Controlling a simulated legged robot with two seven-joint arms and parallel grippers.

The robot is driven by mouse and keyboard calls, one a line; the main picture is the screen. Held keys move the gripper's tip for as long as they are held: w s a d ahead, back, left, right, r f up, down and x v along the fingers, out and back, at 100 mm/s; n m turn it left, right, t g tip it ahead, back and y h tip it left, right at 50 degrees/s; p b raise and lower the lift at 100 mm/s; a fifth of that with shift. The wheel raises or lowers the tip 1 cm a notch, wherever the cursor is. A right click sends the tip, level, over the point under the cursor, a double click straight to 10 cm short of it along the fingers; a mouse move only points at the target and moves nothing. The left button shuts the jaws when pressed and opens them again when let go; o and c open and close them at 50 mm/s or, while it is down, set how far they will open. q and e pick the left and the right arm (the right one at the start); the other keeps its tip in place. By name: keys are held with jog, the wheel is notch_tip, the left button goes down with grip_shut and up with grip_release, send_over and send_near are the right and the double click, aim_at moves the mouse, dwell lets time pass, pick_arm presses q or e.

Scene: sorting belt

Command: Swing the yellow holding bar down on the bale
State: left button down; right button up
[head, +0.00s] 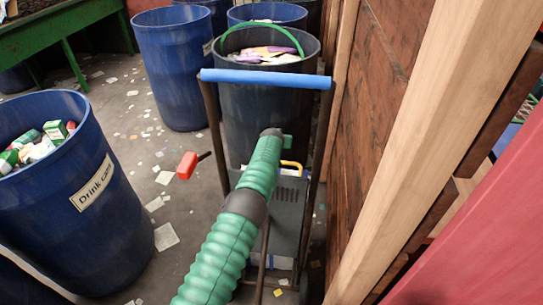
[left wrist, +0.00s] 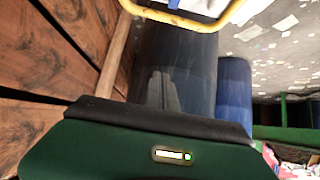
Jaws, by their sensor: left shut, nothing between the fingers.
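The yellow holding bar (head: 291,165) shows in the head view just beyond my green left arm, its lower part hidden. In the left wrist view the yellow bar (left wrist: 180,20) crosses the top as a curved loop. My left gripper (left wrist: 164,76) is shut and empty, with its grey fingers apart from the bar in that picture. In the head view the fingers are hidden behind the end of the arm. White and blue material shows by the bar; I cannot tell whether it is the bale. My right gripper is out of view.
A trolley with a blue handle (head: 266,78) stands around my arm. A dark bin (head: 262,105) is behind it. Blue barrels (head: 172,65) and a drink cans barrel (head: 80,220) stand left. A wooden wall (head: 375,110) closes the right. A red-handled lever (head: 187,165) sticks out left.

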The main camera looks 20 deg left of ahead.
pick_arm(q)
jog(key=p+v, duration=0.1)
jog(key=v, duration=1.4)
jog(key=shift+s+a+r+p, duration=0.25)
jog(key=shift+s+p, duration=0.15)
jog(key=shift+s+f, duration=0.1)
